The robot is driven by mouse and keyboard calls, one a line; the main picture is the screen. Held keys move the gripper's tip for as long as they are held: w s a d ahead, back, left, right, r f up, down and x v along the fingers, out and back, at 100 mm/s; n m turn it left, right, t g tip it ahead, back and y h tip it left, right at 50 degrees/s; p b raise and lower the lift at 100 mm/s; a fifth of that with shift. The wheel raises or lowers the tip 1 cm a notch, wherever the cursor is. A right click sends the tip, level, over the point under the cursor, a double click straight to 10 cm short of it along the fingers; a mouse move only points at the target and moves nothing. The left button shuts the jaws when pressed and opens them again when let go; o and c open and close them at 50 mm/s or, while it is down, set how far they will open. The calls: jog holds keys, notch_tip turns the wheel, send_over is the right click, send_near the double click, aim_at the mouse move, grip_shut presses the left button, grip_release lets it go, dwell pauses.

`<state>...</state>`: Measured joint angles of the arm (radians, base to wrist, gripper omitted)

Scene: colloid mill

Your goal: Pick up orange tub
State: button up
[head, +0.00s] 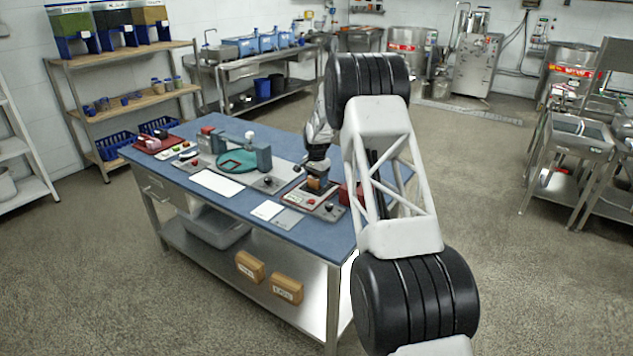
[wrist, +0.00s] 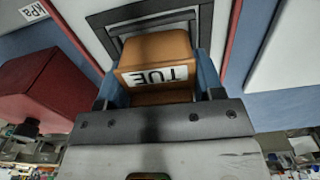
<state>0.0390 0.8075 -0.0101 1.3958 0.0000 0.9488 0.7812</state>
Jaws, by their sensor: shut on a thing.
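The orange tub (wrist: 155,50) carries a white label that reads "TUE", upside down in the wrist view. My gripper (wrist: 160,84) has one finger on each side of the tub and is shut on it. In the head view my gripper (head: 317,168) points down over the right part of the blue table, and the small orange tub (head: 314,184) shows just below it. A dark square frame lies close behind the tub in the wrist view. I cannot tell whether the tub touches the surface below.
A dark red box (wrist: 38,98) stands close beside my gripper. The blue table (head: 180,182) also holds a device with a green disc (head: 237,163) and flat white panels (head: 217,183). Two orange-brown boxes (head: 287,288) sit on the shelf below.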

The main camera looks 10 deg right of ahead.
notch_tip(320, 180, up, 2)
jog(key=shift+r, duration=0.25)
jog(key=shift+s+r, duration=0.1)
jog(key=shift+r, duration=0.25)
jog(key=s, duration=0.5)
jog(key=s+r, duration=0.1)
jog(key=s, duration=0.9)
jog(key=shift+s+a+r, duration=0.15)
jog(key=shift+s+a, duration=0.15)
jog(key=shift+s, duration=0.1)
jog(key=shift+s+a, duration=0.4)
jog(key=s+a+f, duration=0.1)
jog(key=s+a, duration=0.9)
jog(key=s, duration=0.5)
jog(key=shift+a, duration=0.1)
